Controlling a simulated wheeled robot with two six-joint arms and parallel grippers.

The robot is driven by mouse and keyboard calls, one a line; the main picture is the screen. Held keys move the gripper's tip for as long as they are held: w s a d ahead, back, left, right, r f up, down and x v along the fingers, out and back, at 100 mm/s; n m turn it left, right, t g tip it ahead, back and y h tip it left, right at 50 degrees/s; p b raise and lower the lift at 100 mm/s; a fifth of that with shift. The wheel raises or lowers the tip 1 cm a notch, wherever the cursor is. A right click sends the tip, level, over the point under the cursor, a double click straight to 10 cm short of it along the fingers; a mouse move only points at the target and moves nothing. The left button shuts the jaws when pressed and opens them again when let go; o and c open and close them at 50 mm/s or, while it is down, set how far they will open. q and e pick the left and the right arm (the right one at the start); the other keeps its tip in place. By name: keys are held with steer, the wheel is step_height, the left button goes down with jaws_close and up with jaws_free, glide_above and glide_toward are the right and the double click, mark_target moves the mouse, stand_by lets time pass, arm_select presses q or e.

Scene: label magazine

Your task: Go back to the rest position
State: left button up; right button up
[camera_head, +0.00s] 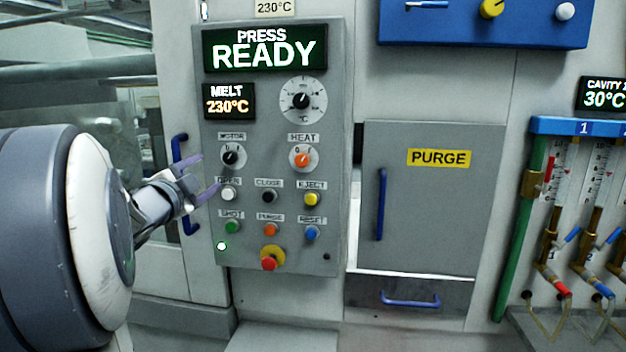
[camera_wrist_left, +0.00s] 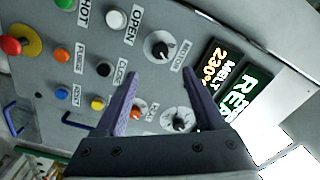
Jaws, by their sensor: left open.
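My left gripper (camera_head: 200,178) is in front of the left edge of the grey control panel (camera_head: 340,200) in the head view. Its fingers are apart, with nothing seen between them. It also shows in the left wrist view (camera_wrist_left: 160,88), where its purple fingers stand open before the panel. The panel's screen (camera_head: 264,48) reads PRESS READY, and the melt display (camera_head: 229,101) reads 230°C. The white OPEN button (camera_head: 229,193) is close to the fingertips in the head view; I cannot tell whether they touch. My right gripper is not in view.
A blue door handle (camera_head: 186,185) stands behind my left gripper. Right of the panel is a grey PURGE door (camera_head: 440,220) with a blue handle (camera_head: 381,204). Farther right are flow tubes with valves (camera_head: 556,200). A blue box (camera_head: 480,30) hangs above.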

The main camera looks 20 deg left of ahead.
arm_select(q)
steer(key=w+d+f+n+g+p, duration=0.15)
steer(key=w+d+f, duration=0.25)
steer(key=d, duration=0.4)
steer(key=s+d+f+n+g+h+p, duration=0.1)
steer(key=s+d+f+g+h, duration=0.15)
steer(key=d+f, duration=0.55)
steer(key=s+d+f+n+g+h, duration=0.15)
steer(key=d+f+g, duration=0.25)
steer(key=d, duration=0.8)
steer(key=s+d+f+g, duration=0.2)
steer(key=s+d+g, duration=0.1)
steer(key=s, duration=0.5)
steer(key=s+d+f+m+g+h+p, duration=0.1)
steer(key=s+d+f+g, duration=0.2)
steer(key=s+d, duration=0.2)
steer(key=s+d+f+g, duration=0.2)
steer(key=s+d+g, duration=0.1)
steer(key=s, duration=0.8)
steer(key=shift+s+d+f+m+g+p, duration=0.3)
steer(key=shift+s+d+f+p, duration=0.1)
steer(key=shift+d, duration=0.25)
